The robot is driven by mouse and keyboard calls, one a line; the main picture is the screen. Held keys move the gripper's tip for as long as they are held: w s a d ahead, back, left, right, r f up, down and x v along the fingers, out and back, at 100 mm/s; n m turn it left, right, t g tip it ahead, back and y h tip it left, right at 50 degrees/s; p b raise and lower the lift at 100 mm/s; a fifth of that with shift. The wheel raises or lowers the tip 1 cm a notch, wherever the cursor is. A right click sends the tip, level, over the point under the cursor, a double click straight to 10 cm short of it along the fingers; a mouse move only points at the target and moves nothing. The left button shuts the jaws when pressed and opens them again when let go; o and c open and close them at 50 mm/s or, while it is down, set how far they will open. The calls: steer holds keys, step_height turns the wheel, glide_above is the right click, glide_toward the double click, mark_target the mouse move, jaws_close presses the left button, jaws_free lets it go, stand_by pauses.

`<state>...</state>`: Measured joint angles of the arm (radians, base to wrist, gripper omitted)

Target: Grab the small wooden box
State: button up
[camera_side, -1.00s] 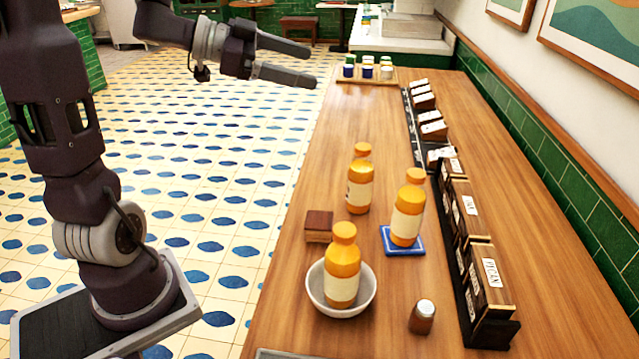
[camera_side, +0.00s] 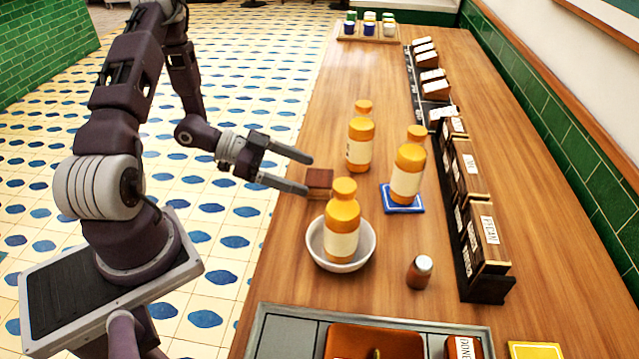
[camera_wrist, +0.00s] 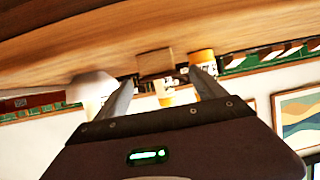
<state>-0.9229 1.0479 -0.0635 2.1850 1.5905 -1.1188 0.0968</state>
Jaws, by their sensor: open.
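The small wooden box (camera_side: 319,182), dark reddish brown on top, sits on the wooden counter, left of the bottles and just behind the white bowl. My gripper (camera_side: 308,175) is open and empty, coming from the left, its fingertips close to the box's left side. I cannot tell whether they touch it or straddle it. In the wrist view, which looks upside down, the box (camera_wrist: 155,62) appears ahead between the two fingertips (camera_wrist: 162,77).
A white bowl (camera_side: 316,243) holding an orange bottle (camera_side: 342,222) stands close in front of the box. Another orange bottle (camera_side: 359,145) stands behind it, and one (camera_side: 407,172) stands on a blue coaster (camera_side: 403,207). A shaker (camera_side: 419,271) and dark boxes (camera_side: 487,243) are farther right.

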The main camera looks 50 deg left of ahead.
mark_target(311, 177)
steer(key=x, duration=0.4)
steer(key=shift+w+d, duration=0.1)
steer(key=shift+d, duration=0.05)
steer(key=shift+r, duration=0.1)
steer(key=c, duration=1.5)
